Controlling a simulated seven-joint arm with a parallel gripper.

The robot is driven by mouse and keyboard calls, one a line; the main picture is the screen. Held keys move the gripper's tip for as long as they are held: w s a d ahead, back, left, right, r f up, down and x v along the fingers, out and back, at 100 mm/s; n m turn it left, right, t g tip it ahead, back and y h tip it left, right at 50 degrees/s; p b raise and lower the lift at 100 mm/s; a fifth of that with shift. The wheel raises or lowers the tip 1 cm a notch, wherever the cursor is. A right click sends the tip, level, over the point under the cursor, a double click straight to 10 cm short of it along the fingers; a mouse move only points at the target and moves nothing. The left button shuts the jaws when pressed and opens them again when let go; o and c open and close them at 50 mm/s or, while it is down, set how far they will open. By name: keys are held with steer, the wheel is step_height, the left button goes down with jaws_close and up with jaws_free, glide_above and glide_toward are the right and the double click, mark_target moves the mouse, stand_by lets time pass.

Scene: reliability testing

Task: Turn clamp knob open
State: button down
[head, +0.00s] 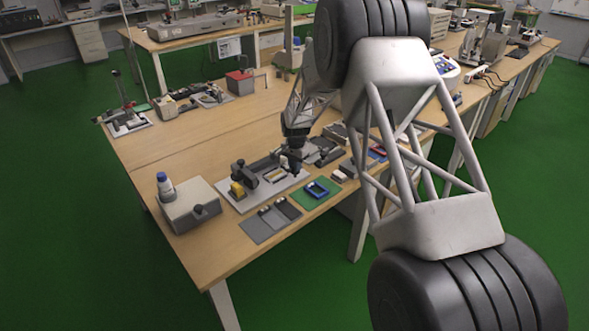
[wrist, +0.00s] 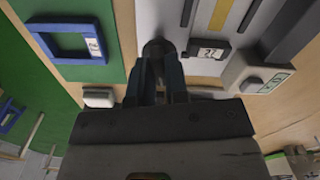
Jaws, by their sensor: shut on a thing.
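My gripper (head: 294,166) reaches down over the right end of a pale fixture plate (head: 238,207) on the wooden bench. In the wrist view my gripper (wrist: 158,70) has its two fingers close together around a dark round clamp knob (wrist: 156,47) at the plate's edge. The fingers hide part of the knob, so its turn angle cannot be told.
A blue frame (wrist: 97,47) lies on a green mat (wrist: 116,70), beside the fixture. A small white block (wrist: 98,97) and a grey box with a dark button (wrist: 254,84) flank my gripper. A grey box (head: 190,207) with a bottle (head: 165,186) stands left of the fixture.

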steer(key=shift+w+m, duration=0.1)
steer(key=shift+m, duration=0.4)
steer(key=shift+r+m, duration=0.1)
steer(key=shift+m, duration=0.8)
steer(key=c, duration=1.3)
jaws_free()
steer(key=shift+r, duration=2.15)
